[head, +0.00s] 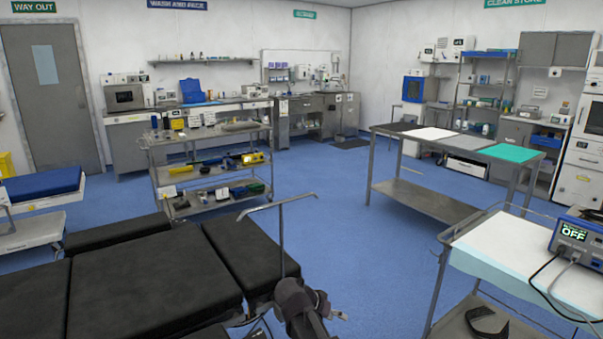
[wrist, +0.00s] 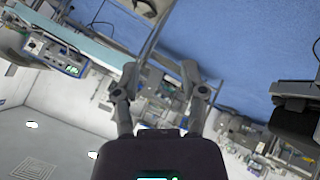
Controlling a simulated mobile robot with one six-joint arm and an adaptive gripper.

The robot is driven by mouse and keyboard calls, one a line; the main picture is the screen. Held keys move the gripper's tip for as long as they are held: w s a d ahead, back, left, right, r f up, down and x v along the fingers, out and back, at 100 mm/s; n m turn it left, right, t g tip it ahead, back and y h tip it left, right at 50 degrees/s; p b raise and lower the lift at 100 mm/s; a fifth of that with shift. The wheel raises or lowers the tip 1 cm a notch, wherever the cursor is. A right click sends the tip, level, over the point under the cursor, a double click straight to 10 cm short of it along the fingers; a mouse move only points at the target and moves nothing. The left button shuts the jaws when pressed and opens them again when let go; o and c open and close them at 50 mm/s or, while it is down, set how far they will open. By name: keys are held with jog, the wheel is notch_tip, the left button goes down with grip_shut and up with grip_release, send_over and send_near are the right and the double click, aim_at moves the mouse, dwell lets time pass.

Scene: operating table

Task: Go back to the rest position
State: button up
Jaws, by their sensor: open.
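My gripper (wrist: 159,70) shows in the wrist view with its two fingers apart and nothing between them. In the head view my dark arm end (head: 302,305) is at the bottom centre, just right of the black operating table (head: 150,270). It appears to be in the air, apart from the table top. The fingers are small and hard to make out in the head view. The operating table also shows at the right edge of the wrist view (wrist: 296,118), where the picture is turned over.
A thin metal bent frame (head: 281,235) rises beside the operating table, close to my arm. A trolley with a light cover (head: 490,250) and a blue device (head: 580,240) stands at right. A long table (head: 450,140) and a loaded shelf trolley (head: 165,175) stand farther back. Blue floor between them is clear.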

jog(key=s+d+f+n+g+y, duration=0.3)
jog(key=s+d+f+n+y, duration=0.2)
jog(key=s+d+y, duration=0.5)
notch_tip(320, 180, up, 16)
jog(key=s+a+h+p, duration=0.1)
jog(key=a+p, duration=0.1)
jog(key=p, duration=1.4)
jog(key=shift+s+h, duration=0.4)
jog(key=shift+s+a+f, duration=0.1)
jog(key=shift+f, duration=0.05)
